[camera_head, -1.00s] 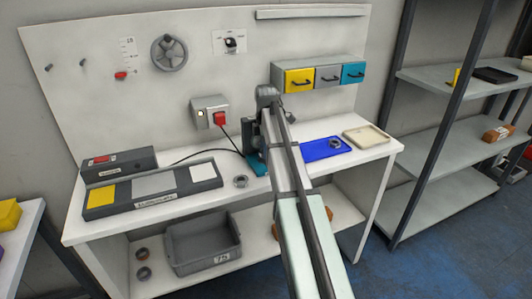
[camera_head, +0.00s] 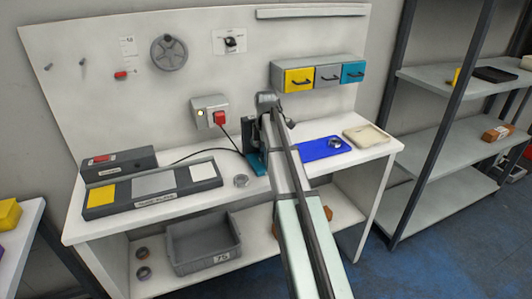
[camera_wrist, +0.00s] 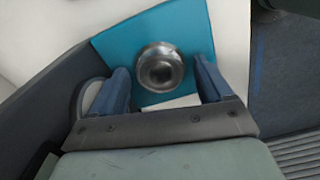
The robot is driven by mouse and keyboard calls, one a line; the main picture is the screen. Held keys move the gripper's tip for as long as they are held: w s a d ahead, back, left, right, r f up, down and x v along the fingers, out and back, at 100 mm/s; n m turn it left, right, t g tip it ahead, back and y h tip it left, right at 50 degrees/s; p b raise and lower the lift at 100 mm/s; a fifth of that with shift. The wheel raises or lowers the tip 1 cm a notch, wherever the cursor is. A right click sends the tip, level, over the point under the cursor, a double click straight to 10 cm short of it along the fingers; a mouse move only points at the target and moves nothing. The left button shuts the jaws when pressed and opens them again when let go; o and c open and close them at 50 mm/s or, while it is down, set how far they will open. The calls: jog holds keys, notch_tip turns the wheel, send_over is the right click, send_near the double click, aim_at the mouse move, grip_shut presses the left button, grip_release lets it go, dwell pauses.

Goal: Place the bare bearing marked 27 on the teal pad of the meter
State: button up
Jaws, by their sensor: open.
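A bare metal bearing (camera_wrist: 160,67) lies flat on the teal pad (camera_wrist: 112,45) in the wrist view. No number on it can be read. My gripper (camera_wrist: 163,78) is open, with one blue finger on each side of the bearing and gaps between. In the head view the teal part of the meter (camera_head: 258,163) shows left of my arm; the bearing and my fingers there are hidden or too small to make out. Another bearing (camera_head: 241,181) lies on the white bench just left of the meter.
A grey tray with yellow, grey and white squares (camera_head: 136,203) is at the left. A blue mat (camera_head: 312,150) with a ring-shaped part (camera_head: 333,143) and a cream tray (camera_head: 366,134) are at the right. A grey bin (camera_head: 204,262) stands on the lower shelf.

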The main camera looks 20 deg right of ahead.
notch_tip(320, 180, up, 12)
jog(key=shift+r, duration=0.15)
dwell(0.6)
dwell(0.3)
